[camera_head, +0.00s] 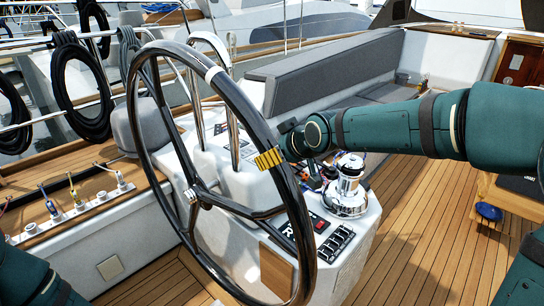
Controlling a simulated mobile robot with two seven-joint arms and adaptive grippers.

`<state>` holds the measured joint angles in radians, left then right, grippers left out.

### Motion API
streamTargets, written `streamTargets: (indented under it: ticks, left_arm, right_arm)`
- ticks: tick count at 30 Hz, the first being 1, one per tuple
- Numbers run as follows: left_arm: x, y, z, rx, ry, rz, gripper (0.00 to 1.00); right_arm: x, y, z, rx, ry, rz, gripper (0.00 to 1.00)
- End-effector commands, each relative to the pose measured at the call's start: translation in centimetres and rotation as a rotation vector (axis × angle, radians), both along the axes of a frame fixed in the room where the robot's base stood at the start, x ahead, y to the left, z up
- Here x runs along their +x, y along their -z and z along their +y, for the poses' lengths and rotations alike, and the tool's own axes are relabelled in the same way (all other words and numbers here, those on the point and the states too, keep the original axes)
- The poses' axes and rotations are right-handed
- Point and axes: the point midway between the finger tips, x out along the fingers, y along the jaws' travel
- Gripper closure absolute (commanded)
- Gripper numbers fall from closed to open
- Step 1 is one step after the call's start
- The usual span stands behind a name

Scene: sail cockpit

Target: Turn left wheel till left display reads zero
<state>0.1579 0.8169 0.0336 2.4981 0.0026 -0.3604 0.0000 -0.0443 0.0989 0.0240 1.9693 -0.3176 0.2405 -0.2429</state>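A large black steering wheel (136,140) stands at the console, with a white band on its upper rim and metal spokes meeting at a hub. My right arm reaches in from the right, and its dark gripper (286,143) is at the wheel's right rim. A gold striped piece (269,158) sits on the rim there; I cannot tell whether it is a finger pad or a wheel marking. The fingers are mostly hidden. A small dark panel with red (318,222) is on the console behind the rim; no reading is legible. My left gripper is out of view.
A white console (228,262) carries chrome rails, a chrome winch (348,187) and a row of black switches (336,243). A grey bench (330,72) lies behind. Rope clutches (75,205) line the left coaming. The wooden deck (415,235) at right is mostly clear.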

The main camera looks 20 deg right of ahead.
Motion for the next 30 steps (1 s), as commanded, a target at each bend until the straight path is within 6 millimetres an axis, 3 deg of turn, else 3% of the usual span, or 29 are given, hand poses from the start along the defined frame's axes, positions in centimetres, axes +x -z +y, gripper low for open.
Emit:
streamTargets:
  ticks: [6,12,30]
  left_arm:
    - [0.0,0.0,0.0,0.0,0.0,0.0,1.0]
    - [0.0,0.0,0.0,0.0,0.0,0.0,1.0]
    - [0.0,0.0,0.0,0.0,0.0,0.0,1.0]
  right_arm:
    - [-3.0,-2.6,-0.9,0.0,0.002,-0.002,0.14]
    - [-4.4,-3.8,-1.3,0.0,0.001,-0.002,0.14]
    - [-4.7,-3.9,-1.3,0.0,0.0,0.0,0.14]
